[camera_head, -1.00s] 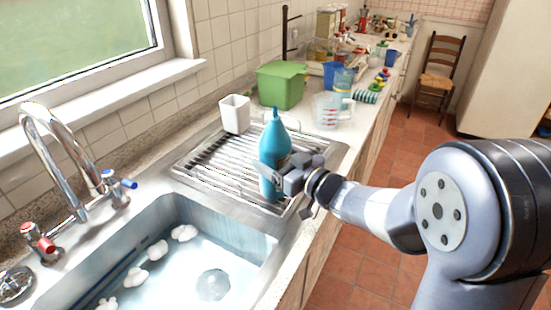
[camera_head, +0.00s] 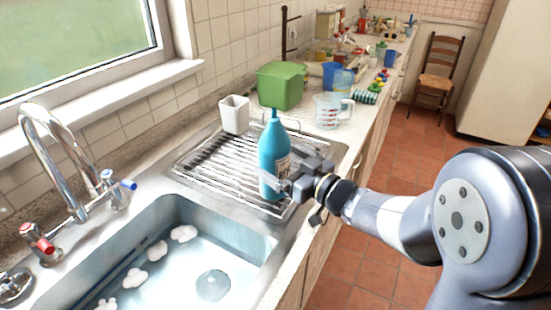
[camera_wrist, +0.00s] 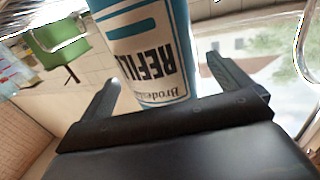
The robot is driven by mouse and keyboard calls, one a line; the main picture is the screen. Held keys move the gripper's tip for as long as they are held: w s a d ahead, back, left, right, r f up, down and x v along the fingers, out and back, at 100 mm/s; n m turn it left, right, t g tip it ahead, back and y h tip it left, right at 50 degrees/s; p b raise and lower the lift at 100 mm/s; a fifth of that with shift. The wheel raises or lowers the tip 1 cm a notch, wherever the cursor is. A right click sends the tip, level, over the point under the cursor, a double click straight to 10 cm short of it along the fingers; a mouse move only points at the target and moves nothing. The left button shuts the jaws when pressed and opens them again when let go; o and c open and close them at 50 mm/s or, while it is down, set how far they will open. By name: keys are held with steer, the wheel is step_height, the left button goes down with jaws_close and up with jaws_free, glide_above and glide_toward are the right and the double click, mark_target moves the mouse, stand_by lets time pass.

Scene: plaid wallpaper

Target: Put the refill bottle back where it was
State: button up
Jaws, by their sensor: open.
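The refill bottle (camera_head: 273,160) is blue with a white label and stands upright on the ribbed metal drainer beside the sink. In the wrist view the bottle (camera_wrist: 150,50) appears upside down, with "REFILL" readable on its label. My gripper (camera_head: 288,188) is open at the right side of the bottle, low on its body. In the wrist view my gripper's fingers (camera_wrist: 165,85) are spread to either side of the bottle, with gaps beside it. The bottle's lower right side is partly hidden by the gripper in the head view.
A white cup (camera_head: 235,114) and a green container (camera_head: 281,85) stand behind the bottle. A clear measuring jug (camera_head: 328,110) is behind it to the right. The sink (camera_head: 190,262) with its tap (camera_head: 62,150) lies at the front left. The drainer's left part (camera_head: 215,160) is bare.

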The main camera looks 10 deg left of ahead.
mark_target(275, 151)
steer(key=v, duration=0.9)
steer(key=shift+s+d, duration=0.15)
steer(key=x, duration=1.1)
steer(key=shift+a, duration=0.3)
steer(key=shift+w+a+f, duration=0.2)
steer(key=shift+w+f, duration=0.05)
steer(key=shift+w, duration=0.15)
steer(key=shift+r+p, duration=0.3)
steer(key=shift+r, duration=1.1)
steer(key=shift+s, duration=0.1)
steer(key=shift+f, duration=0.1)
